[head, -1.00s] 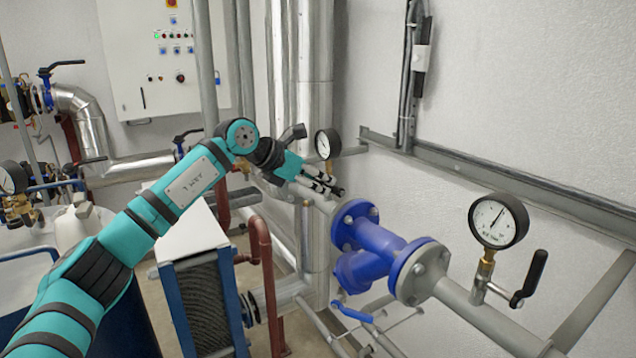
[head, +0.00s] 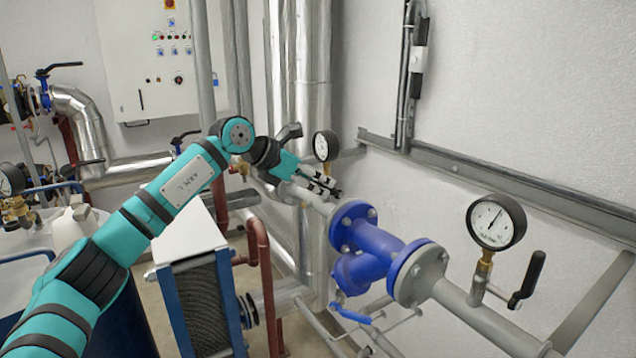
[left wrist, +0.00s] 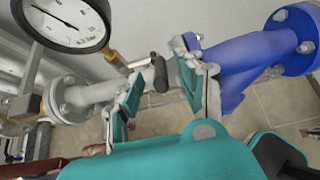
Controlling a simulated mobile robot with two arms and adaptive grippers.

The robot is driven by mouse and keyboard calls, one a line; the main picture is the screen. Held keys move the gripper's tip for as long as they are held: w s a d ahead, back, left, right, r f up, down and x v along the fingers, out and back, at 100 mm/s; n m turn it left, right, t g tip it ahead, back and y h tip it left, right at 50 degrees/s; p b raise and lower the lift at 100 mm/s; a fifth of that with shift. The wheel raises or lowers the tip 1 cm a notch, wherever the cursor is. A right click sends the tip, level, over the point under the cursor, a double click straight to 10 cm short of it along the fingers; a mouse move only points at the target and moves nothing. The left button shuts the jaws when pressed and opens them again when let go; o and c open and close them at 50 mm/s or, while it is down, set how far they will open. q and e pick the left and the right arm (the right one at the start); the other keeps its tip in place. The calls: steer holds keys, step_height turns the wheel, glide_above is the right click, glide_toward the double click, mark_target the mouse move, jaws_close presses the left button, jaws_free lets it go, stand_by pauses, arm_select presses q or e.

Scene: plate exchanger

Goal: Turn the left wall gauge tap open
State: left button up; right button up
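The left wall gauge (head: 325,146) stands on the pipe beside my left gripper (head: 328,187). In the left wrist view its white dial (left wrist: 66,20) fills the upper left, with a brass fitting (left wrist: 113,57) below it. The dark tap handle (left wrist: 160,74) shows between the fingers of my left gripper (left wrist: 157,80). The fingers are apart, one on each side of the handle; I cannot tell whether either touches it. In the head view the gripper hides this tap. My right gripper is not in view.
A blue flanged fitting (head: 368,253) sits on the pipe right of the gripper. A second gauge (head: 496,221) with a black tap handle (head: 527,280) stands farther right. A wall rail (head: 480,178) runs behind. A plate exchanger (head: 203,310) stands below my left arm.

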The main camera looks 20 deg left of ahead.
arm_select(q)
steer(key=v, duration=1.1)
steer(key=shift+s+a+r, duration=0.1)
